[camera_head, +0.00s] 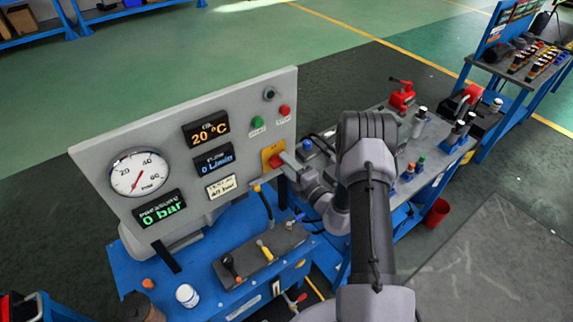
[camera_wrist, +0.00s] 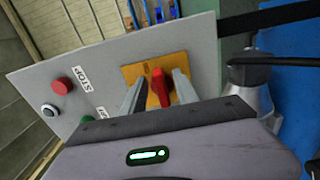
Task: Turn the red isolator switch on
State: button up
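The red isolator switch (camera_wrist: 160,88) sits on a yellow-orange plate (camera_wrist: 140,72) on the grey control panel. In the wrist view its handle stands between the two fingers of my gripper (camera_wrist: 155,92), with a gap on both sides. My gripper is open around the handle. In the head view the yellow plate (camera_head: 266,150) is at the panel's lower right, and my gripper (camera_head: 287,162) is right at the switch (camera_head: 276,160), partly covering it.
The panel (camera_head: 90,160) also carries a round gauge (camera_head: 140,173), several displays, a green button (camera_head: 257,122), a red button (camera_head: 285,110) and a dark round knob (camera_head: 269,94). Below are a lever block (camera_head: 285,240) and a white jar (camera_head: 187,295). A cluttered bench stands at right.

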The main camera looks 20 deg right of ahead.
jog(key=s+d, duration=0.3)
jog(key=s, duration=1.4)
jog(key=shift+d, duration=0.15)
